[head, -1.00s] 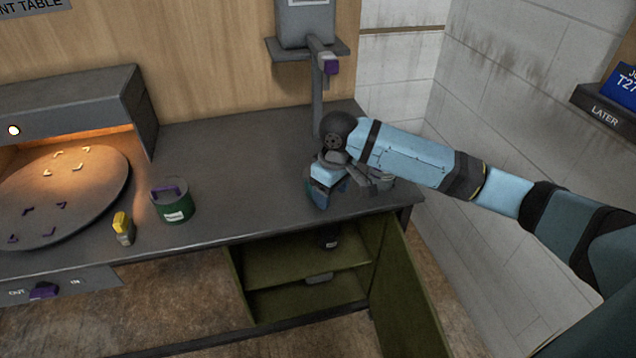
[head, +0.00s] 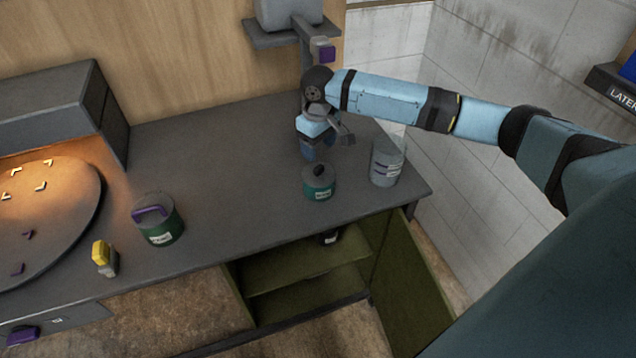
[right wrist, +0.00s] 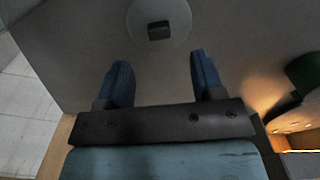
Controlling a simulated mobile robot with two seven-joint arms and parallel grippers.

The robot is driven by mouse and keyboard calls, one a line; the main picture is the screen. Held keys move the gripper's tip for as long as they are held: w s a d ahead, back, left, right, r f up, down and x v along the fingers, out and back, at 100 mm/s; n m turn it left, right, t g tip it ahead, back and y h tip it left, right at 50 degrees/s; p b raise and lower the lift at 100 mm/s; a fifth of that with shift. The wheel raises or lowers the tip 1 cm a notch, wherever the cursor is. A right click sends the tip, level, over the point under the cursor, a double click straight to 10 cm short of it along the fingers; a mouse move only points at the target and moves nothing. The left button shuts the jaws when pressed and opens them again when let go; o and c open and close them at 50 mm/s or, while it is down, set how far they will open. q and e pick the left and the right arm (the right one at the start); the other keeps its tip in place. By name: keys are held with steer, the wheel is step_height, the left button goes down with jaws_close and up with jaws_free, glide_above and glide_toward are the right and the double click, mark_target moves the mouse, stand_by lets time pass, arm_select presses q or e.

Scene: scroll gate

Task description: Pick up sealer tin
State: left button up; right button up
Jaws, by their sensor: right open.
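Two green tins stand upright on the grey counter; their labels are too small to read, so I cannot tell which is the sealer tin. One tin (head: 319,186) has a grey lid with a dark knob; this lid (right wrist: 172,12) shows at the top of the right wrist view, ahead of the fingers. The other tin (head: 160,224) has a purple handle and stands further left. My right gripper (head: 309,152) is open and empty, just behind the dark-knobbed tin and apart from it. Its two blue fingers (right wrist: 160,80) show in the right wrist view. My left gripper is not visible.
A grey translucent canister (head: 386,165) stands right of the knobbed tin. A small yellow-topped item (head: 104,258) is near the front edge. A lit turntable (head: 50,205) is at left. A green cabinet door (head: 412,285) hangs open below. The counter's middle is clear.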

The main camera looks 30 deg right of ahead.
mark_target(319, 167)
step_height(319, 167, down, 3)
steer(key=shift+w+r, duration=0.15)
steer(key=shift+r, duration=0.05)
step_height(319, 167, down, 5)
steer(key=shift+p, duration=0.5)
steer(key=shift+c, duration=0.4)
steer(key=shift+d+r, duration=0.1)
jaws_close()
